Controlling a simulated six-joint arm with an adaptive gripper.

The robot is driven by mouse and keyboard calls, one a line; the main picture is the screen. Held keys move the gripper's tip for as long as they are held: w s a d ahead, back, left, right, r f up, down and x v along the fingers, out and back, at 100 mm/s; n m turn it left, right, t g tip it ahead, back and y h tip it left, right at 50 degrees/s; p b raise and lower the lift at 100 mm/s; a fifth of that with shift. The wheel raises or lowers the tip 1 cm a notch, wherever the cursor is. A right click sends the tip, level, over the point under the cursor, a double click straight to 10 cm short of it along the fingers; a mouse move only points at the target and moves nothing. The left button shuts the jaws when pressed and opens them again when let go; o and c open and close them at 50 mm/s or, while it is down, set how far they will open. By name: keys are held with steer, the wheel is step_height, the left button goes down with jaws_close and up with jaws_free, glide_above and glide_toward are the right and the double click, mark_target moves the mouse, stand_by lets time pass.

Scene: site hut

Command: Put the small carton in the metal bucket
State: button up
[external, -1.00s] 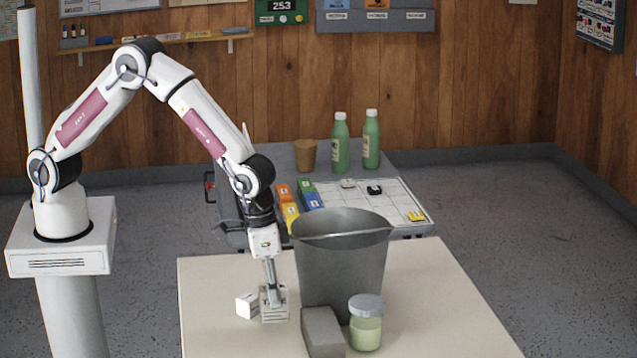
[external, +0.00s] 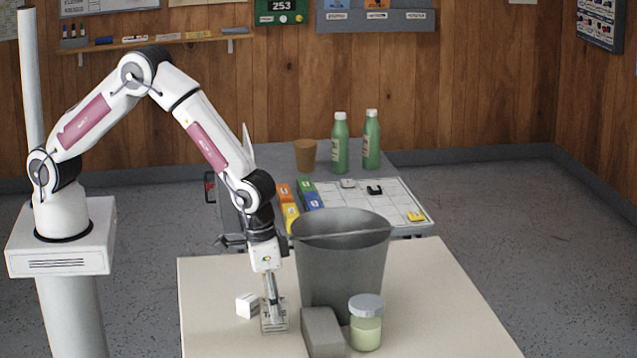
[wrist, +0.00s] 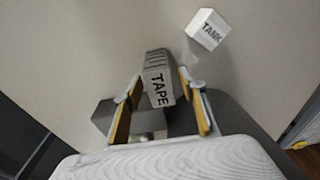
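The small carton (wrist: 157,88), grey and white with stripes and the word TAPE, stands on the table; it also shows in the external view (external: 274,326). My gripper (wrist: 159,79) points down over it, with one finger on each side. The fingers look open, with narrow gaps between them and the carton. In the external view my gripper (external: 271,310) hides part of the carton. The metal bucket (external: 342,275), grey and open at the top, stands just right of and behind the carton. Its inside bottom is hidden.
A white cube marked TANK (wrist: 207,29) lies left of the carton in the external view (external: 248,306). A grey block (external: 322,333) and a lidded jar (external: 366,325) stand before the bucket. The table's right side (external: 440,310) is clear.

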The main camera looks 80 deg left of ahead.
steer(key=shift+r, duration=0.15)
step_height(320, 180, up, 12)
steer(key=s, duration=0.1)
steer(key=shift+s, duration=0.2)
stand_by(0.7)
steer(key=shift+a+r, duration=0.1)
stand_by(0.4)
